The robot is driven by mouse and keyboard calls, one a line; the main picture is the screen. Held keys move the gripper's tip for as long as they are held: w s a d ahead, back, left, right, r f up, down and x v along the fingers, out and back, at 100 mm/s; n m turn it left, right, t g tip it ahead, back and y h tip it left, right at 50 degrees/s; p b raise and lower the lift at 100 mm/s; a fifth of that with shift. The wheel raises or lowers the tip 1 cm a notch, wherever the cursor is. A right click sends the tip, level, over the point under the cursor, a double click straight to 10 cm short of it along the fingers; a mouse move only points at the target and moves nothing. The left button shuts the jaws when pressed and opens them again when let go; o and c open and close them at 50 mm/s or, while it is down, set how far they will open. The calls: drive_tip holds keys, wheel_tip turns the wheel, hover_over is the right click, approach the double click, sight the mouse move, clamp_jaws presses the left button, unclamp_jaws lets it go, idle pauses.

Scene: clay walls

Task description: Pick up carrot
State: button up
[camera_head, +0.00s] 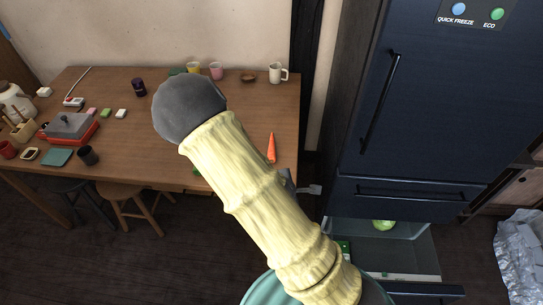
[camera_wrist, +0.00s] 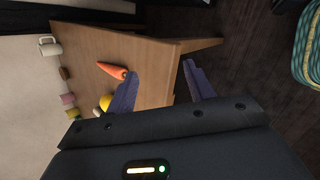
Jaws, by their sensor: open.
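The orange carrot (camera_head: 271,148) lies on the wooden table (camera_head: 255,112), close to its right end. In the wrist view the carrot (camera_wrist: 112,71) lies on the tabletop, left of and beyond my gripper (camera_wrist: 158,82). The two dark fingers are spread apart with nothing between them. The left finger tip shows close to the carrot in the picture, but I cannot tell the depth gap. In the head view my arm hides part of the table, and my gripper is mostly hidden behind it near the table's right front corner.
A white mug (camera_head: 277,74), brown bowl (camera_head: 248,77) and pink cup (camera_head: 216,71) stand at the table's back. The blue fridge (camera_head: 425,110) stands to the right, its lower drawer open with a green item (camera_head: 384,225) inside. A stool (camera_head: 138,207) stands by the table's front.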

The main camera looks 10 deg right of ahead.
sight(271, 154)
drive_tip(key=w+a+f+n+t+y+b, duration=0.1)
drive_tip(key=w+a+n+t+b, duration=0.2)
drive_tip(key=n, duration=1.2)
drive_tip(key=w+a+t, duration=0.1)
drive_tip(key=w+t, duration=0.2)
drive_tip(key=shift+a+n+t, duration=0.15)
drive_tip(key=shift+n+t, duration=0.15)
drive_tip(key=shift+b, duration=0.35)
drive_tip(key=shift+w+f+b, duration=0.3)
drive_tip(key=shift+f+b, duration=0.05)
drive_tip(key=shift+b, duration=0.35)
drive_tip(key=b+x, duration=0.2)
drive_tip(key=b, duration=0.1)
drive_tip(key=x, duration=0.9)
drive_tip(key=shift+w+r, duration=0.1)
drive_tip(key=shift+w, duration=0.25)
